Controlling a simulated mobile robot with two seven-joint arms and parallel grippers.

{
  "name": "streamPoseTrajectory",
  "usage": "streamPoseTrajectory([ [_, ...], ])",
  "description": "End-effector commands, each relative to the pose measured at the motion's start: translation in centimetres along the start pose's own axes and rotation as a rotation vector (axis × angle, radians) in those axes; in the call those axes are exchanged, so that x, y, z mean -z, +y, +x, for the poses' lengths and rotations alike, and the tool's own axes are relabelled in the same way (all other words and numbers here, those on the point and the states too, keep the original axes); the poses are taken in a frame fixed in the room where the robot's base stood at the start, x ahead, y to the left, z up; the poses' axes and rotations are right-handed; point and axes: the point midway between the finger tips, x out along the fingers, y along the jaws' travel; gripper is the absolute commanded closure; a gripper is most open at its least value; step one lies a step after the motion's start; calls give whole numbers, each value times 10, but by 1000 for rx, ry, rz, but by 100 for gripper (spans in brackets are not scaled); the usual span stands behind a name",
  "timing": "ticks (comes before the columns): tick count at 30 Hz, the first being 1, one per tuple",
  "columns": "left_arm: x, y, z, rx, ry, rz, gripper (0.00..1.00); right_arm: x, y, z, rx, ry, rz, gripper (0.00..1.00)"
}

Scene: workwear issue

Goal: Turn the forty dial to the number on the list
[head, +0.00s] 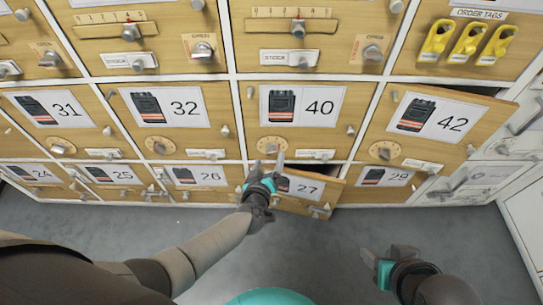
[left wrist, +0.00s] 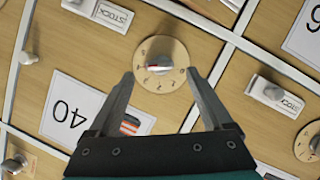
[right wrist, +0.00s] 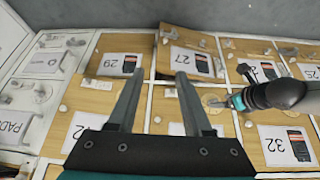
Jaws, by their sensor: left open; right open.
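The forty dial (head: 270,146) is a round wooden disc with a metal knob, below the label 40 (head: 305,106). In the left wrist view the dial (left wrist: 160,82) shows small marks round its rim, too small to read surely. Its knob (left wrist: 159,66) lies roughly across the picture with a red mark towards the left. My left gripper (head: 268,164) is open in front of the dial, its fingertips (left wrist: 159,76) on either side of the disc; I cannot tell contact. My right gripper (right wrist: 158,73) is open and empty, away from the dial. I see no readable list.
The door 42 (head: 438,122) stands ajar to the right, and the door 27 (head: 306,190) is ajar below. A similar dial (head: 385,151) sits on door 42. Yellow tags (head: 468,40) hang at upper right under an order tags label. The grey floor (head: 320,250) in front is clear.

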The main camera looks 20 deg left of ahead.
Motion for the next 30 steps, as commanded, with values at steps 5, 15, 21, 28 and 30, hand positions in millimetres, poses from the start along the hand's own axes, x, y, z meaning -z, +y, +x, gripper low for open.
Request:
streamPoseTrajectory([
  [5,-1,0,12,-1,0,1,16,11,-11,12,28,100,-8,50],
  [15,-1,0,29,0,1,1,16,31,-31,24,81,288,-11,50],
  [21,0,0,37,-1,1,0,16,39,-41,27,109,381,-7,50],
  [28,0,0,42,0,0,1,16,45,-47,27,126,441,-3,50],
  [30,0,0,42,0,0,0,16,46,-48,27,128,447,-2,50],
])
